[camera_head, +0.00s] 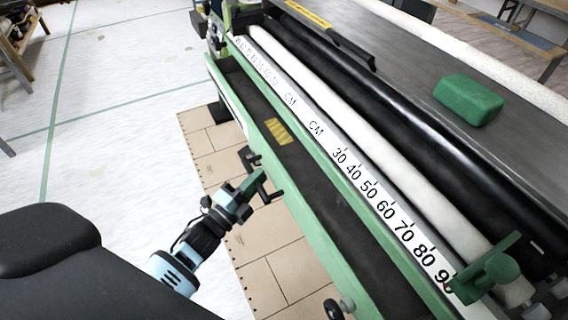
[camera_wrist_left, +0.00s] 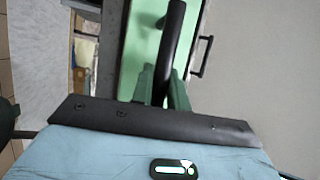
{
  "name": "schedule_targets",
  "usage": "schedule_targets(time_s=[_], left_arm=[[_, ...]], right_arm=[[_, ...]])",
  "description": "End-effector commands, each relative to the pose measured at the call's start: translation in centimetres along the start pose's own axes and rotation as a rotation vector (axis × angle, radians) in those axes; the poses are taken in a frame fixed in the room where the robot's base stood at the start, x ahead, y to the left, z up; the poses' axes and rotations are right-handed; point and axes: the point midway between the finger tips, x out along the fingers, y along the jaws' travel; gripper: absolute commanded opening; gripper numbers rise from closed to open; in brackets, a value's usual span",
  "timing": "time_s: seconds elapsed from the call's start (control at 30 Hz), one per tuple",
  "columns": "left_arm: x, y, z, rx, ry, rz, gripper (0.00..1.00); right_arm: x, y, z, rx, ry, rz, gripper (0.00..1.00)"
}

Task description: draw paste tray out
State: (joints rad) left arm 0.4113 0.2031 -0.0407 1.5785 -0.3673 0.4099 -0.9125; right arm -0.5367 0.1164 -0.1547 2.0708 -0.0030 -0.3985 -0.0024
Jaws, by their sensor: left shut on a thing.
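The paste tray (camera_head: 318,201) is a long, dark-bottomed trough with green walls on the near side of the pasting machine, running from upper left to lower right. A dark handle stands on its outer side. My left gripper (camera_head: 262,186) is at that handle, on the outer wall near the middle of the tray. In the left wrist view, the black handle bar (camera_wrist_left: 174,45) passes between the green fingers (camera_wrist_left: 160,88), which are shut on it. The green tray wall (camera_wrist_left: 143,40) shows behind. The right gripper is not in view.
A ruler strip (camera_head: 345,165), a white roller (camera_head: 370,130) and black rollers lie beside the tray. A green block (camera_head: 468,100) rests on the machine's grey top. Brown boards (camera_head: 262,262) lie on the floor below the tray. The pale floor (camera_head: 120,110) at left is mostly clear.

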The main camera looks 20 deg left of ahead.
Motion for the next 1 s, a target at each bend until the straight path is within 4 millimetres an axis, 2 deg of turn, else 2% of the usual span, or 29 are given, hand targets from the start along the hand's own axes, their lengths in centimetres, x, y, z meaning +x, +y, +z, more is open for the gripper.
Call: schedule_targets(time_s=[0.03, 0.2, 0.4, 0.6, 1.0], left_arm=[[-1.6, -0.5, 0.6, 0.003, 0.0, 0.004, 0.0], [-5.8, -1.4, 2.3, 0.002, 0.0, 0.003, 0.0], [-9.2, -2.2, 3.8, 0.002, 0.0, 0.002, 0.0], [-10.8, -2.6, 4.5, 0.0, 0.0, 0.001, 0.0], [-11.1, -2.6, 4.6, 0.0, -0.002, 0.0, 0.0]], right_arm=[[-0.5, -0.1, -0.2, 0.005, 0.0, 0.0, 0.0], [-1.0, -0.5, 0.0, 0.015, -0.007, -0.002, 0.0], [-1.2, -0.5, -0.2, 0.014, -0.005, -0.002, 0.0], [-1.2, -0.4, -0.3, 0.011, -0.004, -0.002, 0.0], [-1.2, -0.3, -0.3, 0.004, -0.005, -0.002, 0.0]])
